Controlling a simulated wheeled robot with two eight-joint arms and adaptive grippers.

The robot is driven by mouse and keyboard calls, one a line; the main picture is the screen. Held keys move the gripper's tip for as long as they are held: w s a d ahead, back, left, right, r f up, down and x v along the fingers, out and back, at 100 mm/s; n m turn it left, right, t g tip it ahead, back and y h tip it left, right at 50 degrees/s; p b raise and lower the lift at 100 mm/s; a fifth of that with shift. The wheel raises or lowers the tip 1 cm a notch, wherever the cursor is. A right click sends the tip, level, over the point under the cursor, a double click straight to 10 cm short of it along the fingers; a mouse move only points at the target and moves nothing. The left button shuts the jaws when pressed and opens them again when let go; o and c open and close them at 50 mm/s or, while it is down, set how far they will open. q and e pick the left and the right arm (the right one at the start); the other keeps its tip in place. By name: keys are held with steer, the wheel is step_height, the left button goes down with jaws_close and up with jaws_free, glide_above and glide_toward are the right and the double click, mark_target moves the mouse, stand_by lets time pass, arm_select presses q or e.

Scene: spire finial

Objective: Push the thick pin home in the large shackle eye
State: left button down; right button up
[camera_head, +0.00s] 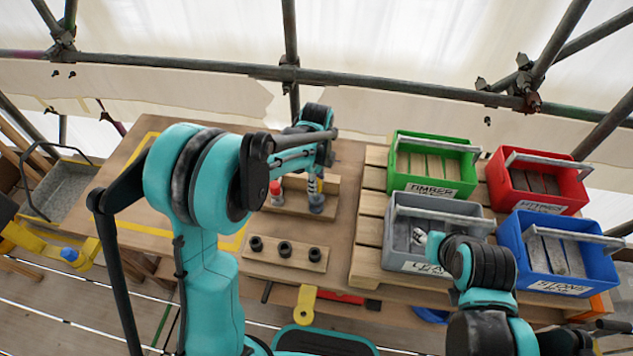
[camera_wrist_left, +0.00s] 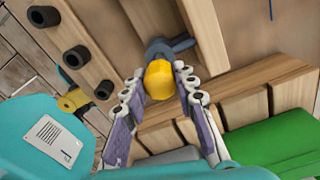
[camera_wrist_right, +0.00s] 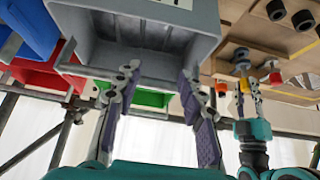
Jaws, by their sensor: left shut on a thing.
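My left gripper (camera_head: 313,182) is shut on a yellow-headed pin (camera_wrist_left: 158,80), with one fingertip on each side of the head. A grey shackle (camera_wrist_left: 180,46) lies just beyond the head in the left wrist view; it also shows below the gripper in the head view (camera_head: 317,204). How deep the pin sits in the eye is hidden. A red-headed pin (camera_head: 276,188) stands just left of it in the head view. My right gripper (camera_wrist_right: 155,80) is open and empty at the grey bin (camera_head: 405,262).
A wooden block with several dark round sockets (camera_head: 286,249) lies in front of the shackle. Green (camera_head: 432,189), red (camera_head: 540,207) and blue (camera_head: 562,288) bins stand on the slatted pallet (camera_head: 366,262) at right. Scaffold bars cross behind the bench.

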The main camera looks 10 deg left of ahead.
arm_select(q)
steer(key=shift+f+b, duration=1.95)
steer(key=shift+f, duration=0.5)
steer(key=c, duration=1.1)
jaws_free()
step_height(320, 180, up, 12)
steer(key=shift+r, duration=0.1)
